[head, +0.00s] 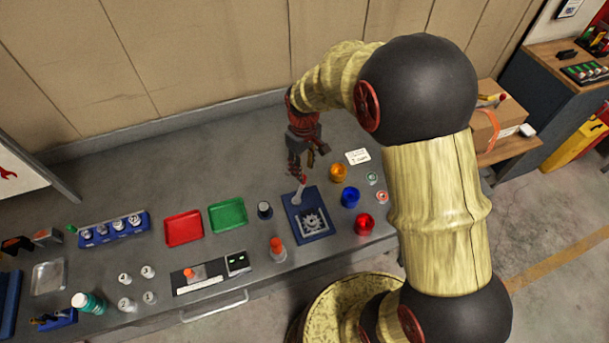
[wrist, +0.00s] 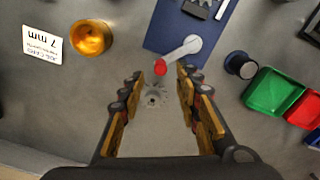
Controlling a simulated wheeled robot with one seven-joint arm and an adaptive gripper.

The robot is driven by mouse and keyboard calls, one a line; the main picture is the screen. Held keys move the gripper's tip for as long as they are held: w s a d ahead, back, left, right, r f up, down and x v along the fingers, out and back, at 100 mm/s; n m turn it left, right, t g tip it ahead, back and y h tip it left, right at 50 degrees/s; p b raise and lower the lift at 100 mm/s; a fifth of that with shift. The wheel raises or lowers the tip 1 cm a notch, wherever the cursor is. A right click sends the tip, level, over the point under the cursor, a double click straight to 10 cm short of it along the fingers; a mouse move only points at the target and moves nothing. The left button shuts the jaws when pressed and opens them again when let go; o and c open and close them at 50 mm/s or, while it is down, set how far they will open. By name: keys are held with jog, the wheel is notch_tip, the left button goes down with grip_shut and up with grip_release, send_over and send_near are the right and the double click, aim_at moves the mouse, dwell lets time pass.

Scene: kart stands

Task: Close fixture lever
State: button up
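The fixture is a blue plate (head: 293,212) with a grey square frame and a gear part on it, on the grey bench in the head view. Its lever (head: 299,194) is a light grey arm on a round pivot. In the wrist view the lever (wrist: 182,48) ends in a red knob (wrist: 160,67) and reaches past the edge of the blue plate (wrist: 166,30). My gripper (head: 298,178) is above the lever end. In the wrist view my gripper (wrist: 158,80) is open, its fingers either side of the space just below the red knob.
A yellow cup (head: 338,173), a blue cup (head: 350,197) and a red cup (head: 364,224) stand right of the fixture. A "7 mm" card (wrist: 42,45) lies beside the yellow cup.

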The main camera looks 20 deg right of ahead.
aim_at(300, 188)
jog(key=shift+f+b, duration=0.4)
jog(key=shift+f, duration=2.4)
jog(key=shift+c, duration=1.4)
grip_shut()
